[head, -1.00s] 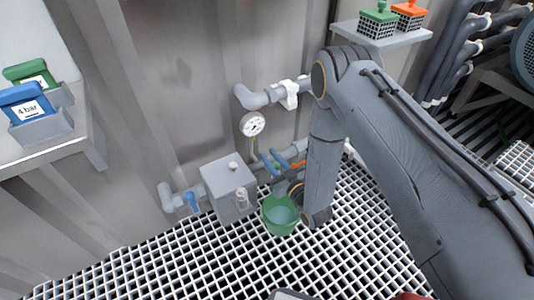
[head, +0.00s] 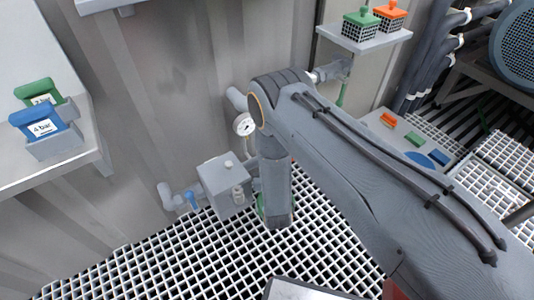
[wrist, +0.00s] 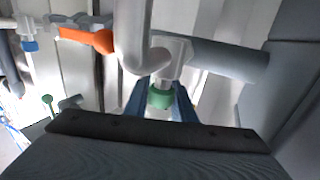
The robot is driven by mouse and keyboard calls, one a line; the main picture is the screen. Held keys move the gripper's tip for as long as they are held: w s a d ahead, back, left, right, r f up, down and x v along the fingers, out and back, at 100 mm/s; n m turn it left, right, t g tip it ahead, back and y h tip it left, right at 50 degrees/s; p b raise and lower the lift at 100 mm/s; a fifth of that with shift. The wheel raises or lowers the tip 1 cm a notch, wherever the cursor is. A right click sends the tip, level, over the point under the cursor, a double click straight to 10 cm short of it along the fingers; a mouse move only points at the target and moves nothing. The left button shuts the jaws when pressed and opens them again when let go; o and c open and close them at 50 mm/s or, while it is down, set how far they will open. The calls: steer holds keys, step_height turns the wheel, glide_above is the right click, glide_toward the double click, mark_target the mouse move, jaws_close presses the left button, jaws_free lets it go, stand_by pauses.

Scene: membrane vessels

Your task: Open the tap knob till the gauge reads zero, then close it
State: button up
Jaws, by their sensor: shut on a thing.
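In the wrist view, the blue fingers of my gripper (wrist: 161,90) are shut around a green knob (wrist: 160,99), which sits at a pale grey tap body (wrist: 177,52) on a grey pipe. My gripper and the knob are hidden behind my arm there.
A grey box (head: 226,186) stands left of my arm, with a blue lever (head: 192,200) on the pipe. An orange handle (wrist: 88,39) lies left of the knob. A left shelf holds a blue "4 bar" block (head: 38,124). Open grating (head: 180,255) covers the floor.

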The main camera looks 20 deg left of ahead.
steer(key=o, duration=1.1)
steer(key=shift+c, duration=0.2)
steer(key=p+v, duration=0.1)
steer(key=v, duration=0.6)
steer(key=shift+s+d+p, duration=0.2)
steer(key=shift+s+p, duration=0.15)
steer(key=shift+p, duration=0.05)
